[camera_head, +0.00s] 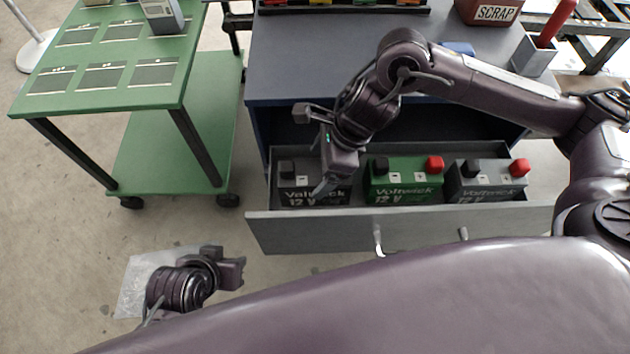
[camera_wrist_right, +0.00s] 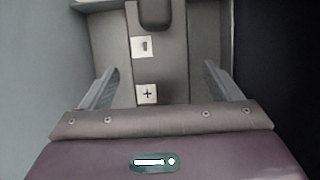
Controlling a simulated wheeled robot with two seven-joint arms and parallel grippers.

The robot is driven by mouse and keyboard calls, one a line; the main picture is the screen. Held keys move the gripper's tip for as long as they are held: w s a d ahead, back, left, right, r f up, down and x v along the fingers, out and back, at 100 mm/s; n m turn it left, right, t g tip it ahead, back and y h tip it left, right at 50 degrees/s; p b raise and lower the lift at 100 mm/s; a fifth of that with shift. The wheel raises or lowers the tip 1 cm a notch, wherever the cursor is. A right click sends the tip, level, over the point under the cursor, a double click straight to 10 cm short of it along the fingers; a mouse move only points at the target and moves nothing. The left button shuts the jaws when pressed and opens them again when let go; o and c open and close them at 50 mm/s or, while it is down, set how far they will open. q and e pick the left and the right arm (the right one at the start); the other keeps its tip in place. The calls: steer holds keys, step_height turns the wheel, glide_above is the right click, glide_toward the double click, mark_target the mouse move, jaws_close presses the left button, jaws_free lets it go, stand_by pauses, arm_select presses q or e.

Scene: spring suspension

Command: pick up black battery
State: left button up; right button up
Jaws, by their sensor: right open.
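A black battery (camera_head: 300,190) marked "12 V" stands at the left of the open drawer. My right gripper (camera_head: 327,178) is open over it and hides the right part of its top. In the right wrist view the battery's top (camera_wrist_right: 158,70) shows a black terminal and two white sign labels. The open fingers (camera_wrist_right: 160,86) stand on either side of the battery with a gap at each side.
The blue-grey workbench top (camera_head: 310,60) lies above. A green cart (camera_head: 110,92) stands left, with bare floor between.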

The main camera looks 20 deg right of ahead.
steer(key=x, duration=0.2)
steer(key=shift+w+a+f, duration=0.1)
steer(key=shift+a+f, duration=0.1)
steer(key=shift+f, duration=0.1)
steer(key=shift+c, duration=0.4)
jaws_close()
steer(key=shift+w+r, duration=0.15)
steer(key=shift+r, duration=0.05)
